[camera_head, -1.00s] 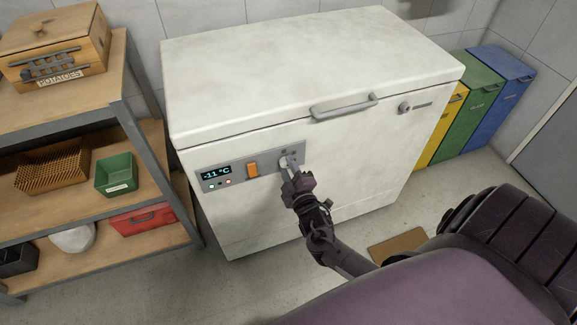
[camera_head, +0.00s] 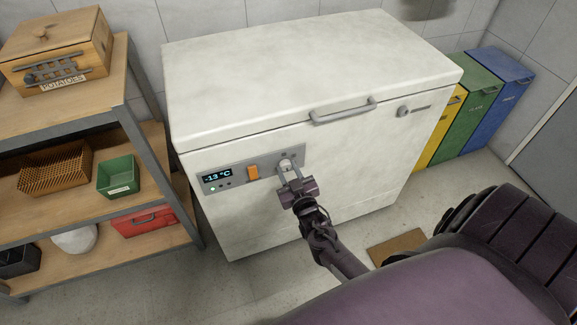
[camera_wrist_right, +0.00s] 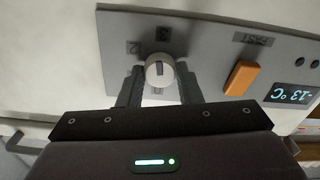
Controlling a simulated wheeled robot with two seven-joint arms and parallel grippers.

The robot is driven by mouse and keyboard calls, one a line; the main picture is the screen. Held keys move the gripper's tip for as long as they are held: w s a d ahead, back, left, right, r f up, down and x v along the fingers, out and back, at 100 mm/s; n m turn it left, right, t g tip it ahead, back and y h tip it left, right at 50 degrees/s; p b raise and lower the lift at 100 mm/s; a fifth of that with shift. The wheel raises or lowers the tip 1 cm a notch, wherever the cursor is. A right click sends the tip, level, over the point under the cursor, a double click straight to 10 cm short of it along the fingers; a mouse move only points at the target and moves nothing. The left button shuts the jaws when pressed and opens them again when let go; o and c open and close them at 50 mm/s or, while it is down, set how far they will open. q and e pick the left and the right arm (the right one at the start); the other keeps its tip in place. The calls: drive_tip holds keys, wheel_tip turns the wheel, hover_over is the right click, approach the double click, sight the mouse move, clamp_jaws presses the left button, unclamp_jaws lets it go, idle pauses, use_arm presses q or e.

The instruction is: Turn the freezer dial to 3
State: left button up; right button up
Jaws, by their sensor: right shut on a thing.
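The freezer dial (camera_wrist_right: 159,71) is a round white knob with a dark pointer line, on the grey control panel (camera_wrist_right: 210,58) of the white chest freezer (camera_head: 330,170). In the right wrist view the line points up in the picture, roughly at the "3" mark (camera_wrist_right: 163,33); the "2" mark (camera_wrist_right: 133,47) is to its left. The dial also shows in the head view (camera_head: 286,163). My right gripper (camera_head: 290,175) is shut on the dial, one finger on each side. The display (camera_head: 217,175) reads -13 °C. My left gripper is out of view.
An orange switch (camera_head: 252,172) sits between display and dial. The freezer lid is closed, with a handle (camera_head: 343,110) above the panel. A wooden shelf (camera_head: 90,120) stands at the left. Yellow, green (camera_head: 475,110) and blue bins stand at the right.

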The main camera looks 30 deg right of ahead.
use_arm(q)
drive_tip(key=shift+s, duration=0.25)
use_arm(e)
drive_tip(key=shift+m, duration=1)
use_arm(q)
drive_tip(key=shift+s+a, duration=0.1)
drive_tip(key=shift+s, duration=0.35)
use_arm(e)
drive_tip(key=o, duration=1)
drive_tip(key=shift+c, duration=0.2)
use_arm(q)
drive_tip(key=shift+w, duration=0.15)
use_arm(e)
drive_tip(key=shift+s+a+f, duration=0.1)
drive_tip(key=shift+s+a, duration=0.05)
drive_tip(key=shift+s, duration=0.25)
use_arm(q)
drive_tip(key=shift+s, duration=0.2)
use_arm(e)
drive_tip(key=v, duration=0.7)
